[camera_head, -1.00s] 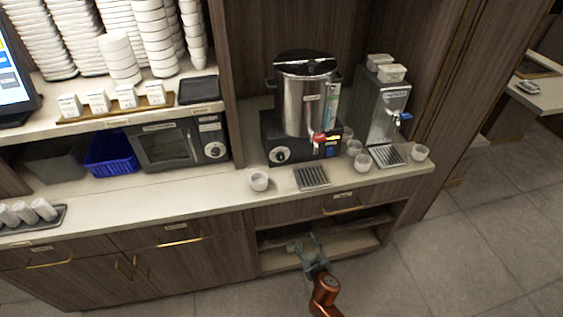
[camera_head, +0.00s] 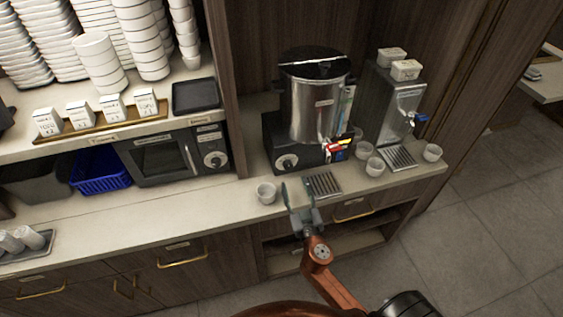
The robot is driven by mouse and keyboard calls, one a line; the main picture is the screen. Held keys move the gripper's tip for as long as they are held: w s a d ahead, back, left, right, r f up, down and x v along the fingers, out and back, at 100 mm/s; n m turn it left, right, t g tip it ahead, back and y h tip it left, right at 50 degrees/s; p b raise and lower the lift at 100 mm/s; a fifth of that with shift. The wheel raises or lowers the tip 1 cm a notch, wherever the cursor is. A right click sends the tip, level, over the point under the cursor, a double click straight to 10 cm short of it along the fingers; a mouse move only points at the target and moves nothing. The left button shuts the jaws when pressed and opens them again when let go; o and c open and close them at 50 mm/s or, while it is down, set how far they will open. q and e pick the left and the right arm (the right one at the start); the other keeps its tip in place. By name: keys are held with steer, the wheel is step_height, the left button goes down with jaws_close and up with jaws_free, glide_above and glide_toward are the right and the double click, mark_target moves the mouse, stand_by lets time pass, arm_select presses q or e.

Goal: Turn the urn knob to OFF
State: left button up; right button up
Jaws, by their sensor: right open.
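The urn (camera_head: 312,105) is a steel cylinder with a black lid, standing on a black base on the counter. Its round knob (camera_head: 286,162) with a pale dial is on the left of the base front. A tap with a red part (camera_head: 327,147) is to the right of it. My right gripper (camera_head: 296,193) is open and empty. The knob's setting is too small to read. My left gripper is not in view.
Several cups stand near the second dispenser (camera_head: 390,105). A microwave (camera_head: 174,153) is on the left. The counter (camera_head: 190,205) in front of it is clear.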

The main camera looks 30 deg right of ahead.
mark_target(289, 167)
steer(key=shift+w+d+r, duration=0.1)
steer(key=shift+w+d, duration=0.05)
steer(key=shift+w, duration=0.25)
steer(key=shift+w+d+r, duration=0.1)
steer(key=shift+w+d, duration=0.05)
steer(key=shift+w, duration=0.2)
steer(key=p+x, duration=0.1)
steer(key=x, duration=0.4)
steer(key=shift+w, duration=0.55)
steer(key=shift+w+d, duration=0.1)
steer(key=c, duration=1.2)
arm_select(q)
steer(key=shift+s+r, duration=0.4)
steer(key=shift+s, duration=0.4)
arm_select(e)
steer(key=shift+o, duration=0.2)
